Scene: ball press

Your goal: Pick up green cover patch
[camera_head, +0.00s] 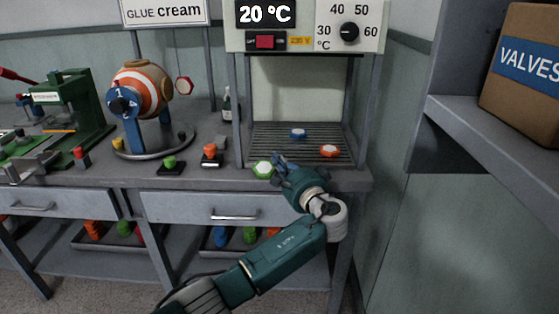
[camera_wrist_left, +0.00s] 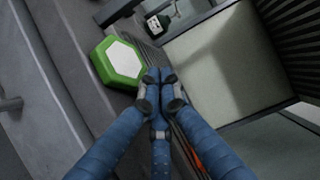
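The green cover patch (camera_head: 263,169) is a hexagon with a green rim and a white face. It lies at the front edge of the rack under the temperature display. In the left wrist view the patch (camera_wrist_left: 118,63) is just left of my fingertips. My left gripper (camera_head: 279,160) is beside the patch, on its right, in the head view. In the left wrist view its fingers (camera_wrist_left: 159,76) come together at the tips with nothing visible between them. Whether a fingertip touches the patch's rim is unclear. My right gripper is not in view.
A blue patch (camera_head: 298,133) and an orange patch (camera_head: 330,151) lie on the slatted rack (camera_head: 270,143). Oven walls stand on both sides of it. A striped ball (camera_head: 140,88) on a stand and a green press (camera_head: 60,98) are on the left. A shelf with a box (camera_head: 520,75) juts in right.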

